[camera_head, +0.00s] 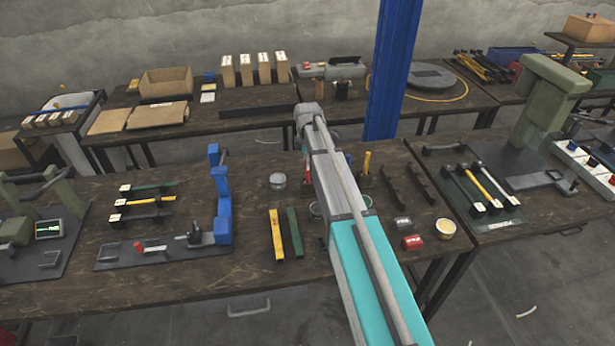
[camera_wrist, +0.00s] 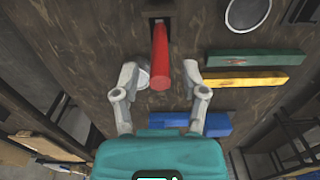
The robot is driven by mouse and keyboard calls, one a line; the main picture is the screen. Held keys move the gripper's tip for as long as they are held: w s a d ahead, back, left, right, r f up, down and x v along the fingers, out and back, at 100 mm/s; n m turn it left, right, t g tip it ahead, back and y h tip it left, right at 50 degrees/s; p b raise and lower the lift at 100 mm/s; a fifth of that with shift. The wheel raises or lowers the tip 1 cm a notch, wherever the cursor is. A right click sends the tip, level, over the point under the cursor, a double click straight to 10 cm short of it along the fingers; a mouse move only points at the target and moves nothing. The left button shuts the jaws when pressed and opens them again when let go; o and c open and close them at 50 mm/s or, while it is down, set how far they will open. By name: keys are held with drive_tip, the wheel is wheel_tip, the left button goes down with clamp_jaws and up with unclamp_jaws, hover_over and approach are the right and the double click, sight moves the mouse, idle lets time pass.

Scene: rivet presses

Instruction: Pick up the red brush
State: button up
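In the wrist view the red brush (camera_wrist: 159,62) shows as a red rod pointing toward the camera, its far end at a dark rectangular patch on the wooden table. I cannot make out bristles. My gripper (camera_wrist: 160,72) is open, with one finger on each side of the red rod and a visible gap on both sides. It does not appear to touch the rod.
In the wrist view, a green bar (camera_wrist: 256,58), yellow bar (camera_wrist: 245,78) and blue part (camera_wrist: 208,124) lie right, and a grey round dish (camera_wrist: 248,12) above.

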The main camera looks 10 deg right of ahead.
clamp_jaws()
drive_tip(key=shift+r, duration=0.1)
wheel_tip(320, 180, up, 10)
drive_tip(key=p, duration=1)
idle(0.8)
